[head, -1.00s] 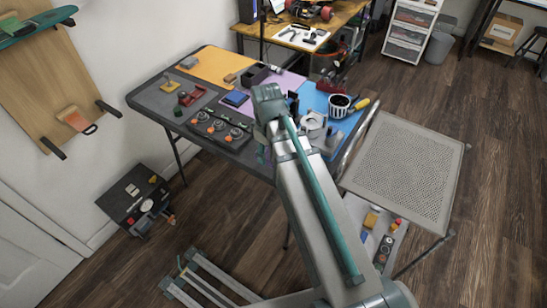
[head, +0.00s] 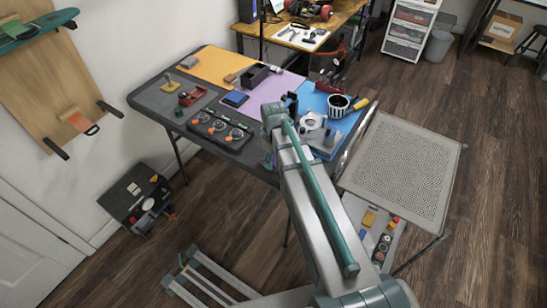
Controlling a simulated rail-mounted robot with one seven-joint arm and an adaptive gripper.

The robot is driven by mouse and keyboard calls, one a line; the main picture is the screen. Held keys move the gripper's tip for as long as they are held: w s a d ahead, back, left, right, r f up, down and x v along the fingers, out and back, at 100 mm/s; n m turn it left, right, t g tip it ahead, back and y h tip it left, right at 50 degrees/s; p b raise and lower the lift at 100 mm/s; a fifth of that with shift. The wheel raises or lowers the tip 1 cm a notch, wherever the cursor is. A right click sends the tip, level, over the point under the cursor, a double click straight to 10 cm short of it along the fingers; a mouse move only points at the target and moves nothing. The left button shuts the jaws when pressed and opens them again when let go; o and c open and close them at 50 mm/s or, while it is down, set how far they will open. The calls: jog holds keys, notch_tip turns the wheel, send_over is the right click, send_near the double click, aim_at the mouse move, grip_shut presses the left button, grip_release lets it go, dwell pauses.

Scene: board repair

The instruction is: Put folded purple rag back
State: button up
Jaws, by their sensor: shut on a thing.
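My arm reaches up from the bottom of the head view, and its upper bend covers the near right part of the work table (head: 165,117). My gripper is hidden behind the arm, so I cannot see its fingers or what they hold. I cannot make out a folded purple rag. A flat purple mat (head: 284,88) lies on the middle of the table. A small dark blue item (head: 236,98) lies at the mat's left edge.
An orange mat (head: 212,67), a blue mat (head: 312,97) and a black tray with several round parts (head: 218,129) are on the table. A striped cup (head: 338,106) stands at the right.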

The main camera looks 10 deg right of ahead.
aim_at(274, 159)
jog(key=shift+f, duration=0.2)
jog(key=o, duration=1.2)
jog(key=shift+r, duration=0.1)
notch_tip(274, 159, up, 12)
jog(key=shift+r+b, duration=0.15)
jog(key=shift+b, duration=0.85)
